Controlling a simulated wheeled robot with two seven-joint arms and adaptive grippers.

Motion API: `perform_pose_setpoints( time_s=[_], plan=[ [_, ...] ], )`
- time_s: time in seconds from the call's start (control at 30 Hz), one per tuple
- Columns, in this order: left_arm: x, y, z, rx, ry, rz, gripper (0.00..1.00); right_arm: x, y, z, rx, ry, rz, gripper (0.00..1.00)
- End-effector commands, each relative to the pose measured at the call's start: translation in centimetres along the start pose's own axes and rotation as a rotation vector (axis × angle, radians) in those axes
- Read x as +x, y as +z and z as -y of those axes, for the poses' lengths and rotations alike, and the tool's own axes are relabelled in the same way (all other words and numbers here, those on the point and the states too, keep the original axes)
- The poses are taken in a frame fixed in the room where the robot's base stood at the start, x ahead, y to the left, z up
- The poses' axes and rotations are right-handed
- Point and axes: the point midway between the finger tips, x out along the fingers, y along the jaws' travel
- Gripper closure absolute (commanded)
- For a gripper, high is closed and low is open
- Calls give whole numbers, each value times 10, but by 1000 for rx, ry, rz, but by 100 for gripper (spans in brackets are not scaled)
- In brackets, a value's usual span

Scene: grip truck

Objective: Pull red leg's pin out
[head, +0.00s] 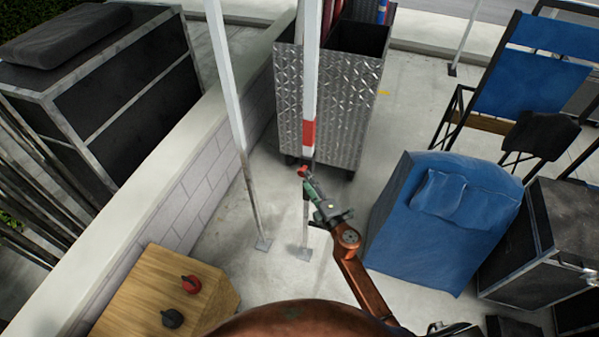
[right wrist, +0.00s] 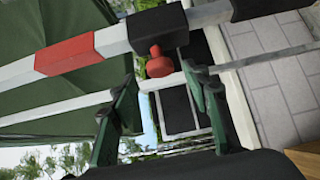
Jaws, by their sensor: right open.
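The red leg (head: 308,133) is a white upright post with a red band, standing in the middle of the head view; the band also shows in the right wrist view (right wrist: 64,55). Its red pin (right wrist: 159,64) has a round knob and sticks out of a black collar (right wrist: 157,29); the pin is small in the head view (head: 303,171). My right gripper (right wrist: 160,82) is open, its green fingers on either side of the pin's knob, with a gap to it. In the head view my right gripper (head: 309,183) is just below the pin. My left gripper is not in view.
A second white post (head: 230,90) stands to the left. A metal tread-plate cart (head: 345,100) is behind the leg. A wooden box (head: 150,295) with a red and a black knob is at lower left. A blue covered case (head: 425,240) stands to the right.

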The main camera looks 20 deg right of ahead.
Motion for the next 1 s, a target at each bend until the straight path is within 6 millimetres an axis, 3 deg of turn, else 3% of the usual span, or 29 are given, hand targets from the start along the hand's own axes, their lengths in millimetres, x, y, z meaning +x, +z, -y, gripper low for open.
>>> perform_pose_setpoints(
  time_s=[0.2,0.37,0.7,1.0],
  plan=[
    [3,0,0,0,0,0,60,35,0,0,4,1,1,56],
    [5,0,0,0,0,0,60,49,0,1,2,0,1,56],
    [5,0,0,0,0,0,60,52,0,0,3,-1,0,57],
    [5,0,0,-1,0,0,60,52,0,0,3,-1,0,78]
  ],
)
